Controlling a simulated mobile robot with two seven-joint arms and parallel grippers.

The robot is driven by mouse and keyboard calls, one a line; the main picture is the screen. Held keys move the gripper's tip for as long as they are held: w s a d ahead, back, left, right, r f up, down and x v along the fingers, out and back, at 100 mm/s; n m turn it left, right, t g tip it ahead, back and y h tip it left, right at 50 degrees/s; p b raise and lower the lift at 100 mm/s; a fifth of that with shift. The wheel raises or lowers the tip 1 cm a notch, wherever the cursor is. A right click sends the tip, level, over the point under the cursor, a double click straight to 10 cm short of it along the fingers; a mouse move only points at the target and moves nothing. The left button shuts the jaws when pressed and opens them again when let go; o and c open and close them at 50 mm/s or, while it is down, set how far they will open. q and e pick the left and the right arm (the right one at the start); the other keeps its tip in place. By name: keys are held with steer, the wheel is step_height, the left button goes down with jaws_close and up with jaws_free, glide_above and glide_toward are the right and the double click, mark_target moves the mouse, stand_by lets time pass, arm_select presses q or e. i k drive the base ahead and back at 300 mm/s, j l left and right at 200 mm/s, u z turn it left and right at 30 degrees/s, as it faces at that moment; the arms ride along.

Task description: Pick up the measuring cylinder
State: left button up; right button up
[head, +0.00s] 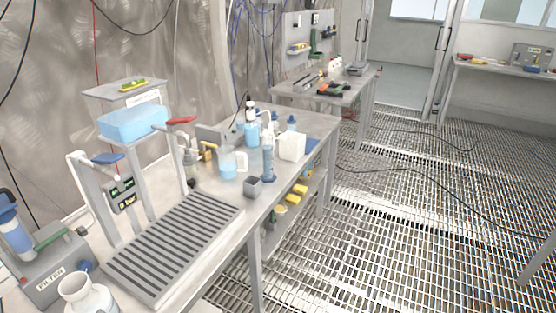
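The measuring cylinder (267,160) appears to be the tall, slim, clear vessel with a blue foot. It stands upright near the front edge of the long workbench, right of a beaker with blue liquid (228,163) and left of a white square canister (291,146). A small grey open box (253,187) is in front of it, close to its foot. Blue-capped bottles (251,130) stand behind it. Neither of my grippers shows in the head view.
A slatted drain tray (175,245) covers the bench's near part. A stand with a blue tank (135,123), a filter unit (55,270) and a white jar (87,294) are at left. Yellow items (293,198) lie on the lower shelf. Grated floor (400,230) is open at right, with cables.

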mark_target(269, 175)
steer(key=i+l, duration=0.15)
steer(key=l, duration=0.2)
steer(key=i+l, duration=0.15)
steer(key=l, duration=0.15)
steer(key=i+l+u, duration=0.15)
steer(key=l, duration=0.25)
steer(key=i+l+u, duration=0.15)
steer(key=l, duration=0.25)
